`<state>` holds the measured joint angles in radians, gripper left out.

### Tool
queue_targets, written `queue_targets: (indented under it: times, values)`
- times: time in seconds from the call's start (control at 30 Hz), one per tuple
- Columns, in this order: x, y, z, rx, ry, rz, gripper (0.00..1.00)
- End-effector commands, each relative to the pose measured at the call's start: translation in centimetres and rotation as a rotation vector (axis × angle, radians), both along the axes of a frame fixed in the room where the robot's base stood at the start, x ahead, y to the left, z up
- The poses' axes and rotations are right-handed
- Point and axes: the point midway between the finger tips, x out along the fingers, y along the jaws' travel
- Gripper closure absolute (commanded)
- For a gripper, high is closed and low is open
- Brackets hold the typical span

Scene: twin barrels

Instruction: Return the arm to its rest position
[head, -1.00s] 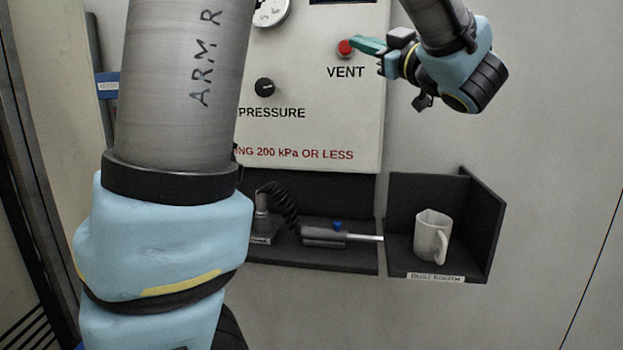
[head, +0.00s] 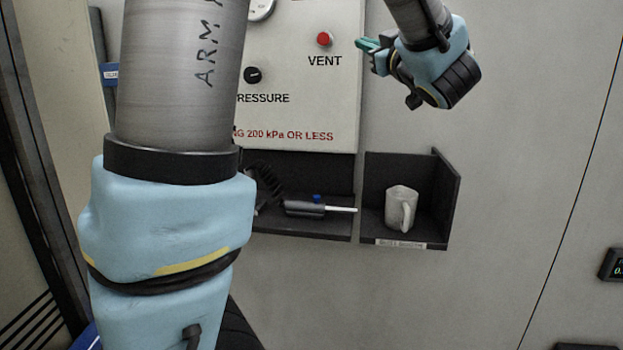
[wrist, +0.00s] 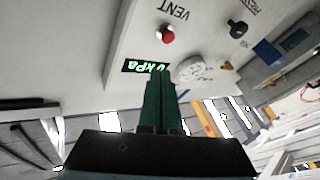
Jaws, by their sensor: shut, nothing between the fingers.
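My gripper (head: 368,45) is at the upper right of the head view, at the end of my arm. Its green fingers point left toward the panel. They are together with nothing between them, and they sit apart from the red VENT button (head: 324,39), to its right. In the wrist view the shut green fingers (wrist: 160,95) point up the picture, with the red button (wrist: 167,34) and a green kPa display (wrist: 146,66) beyond them. My large arm link marked ARM covers the left part of the head view.
The white panel (head: 300,100) carries a black PRESSURE knob (head: 253,75) and a gauge (wrist: 190,69). A dark booth (head: 448,205) holds a white mug (head: 400,209).

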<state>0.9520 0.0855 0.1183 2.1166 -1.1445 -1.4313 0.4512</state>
Motion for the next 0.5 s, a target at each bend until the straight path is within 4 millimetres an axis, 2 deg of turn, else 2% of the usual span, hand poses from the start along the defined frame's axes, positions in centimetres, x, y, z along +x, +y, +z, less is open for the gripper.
queue_targets:
  times: [0.17,0.27,0.37,0.47,0.5]
  values:
    - [2.6,-0.2,-2.4,0.041,0.082,-0.128,1.00]
    - [4.0,-0.2,-4.6,0.069,0.156,-0.215,1.00]
    - [5.2,0.0,-8.0,0.104,0.272,-0.319,1.00]
    - [5.5,1.0,-13.1,0.144,0.454,-0.436,1.00]
    - [5.2,1.6,-15.4,0.157,0.538,-0.477,1.00]
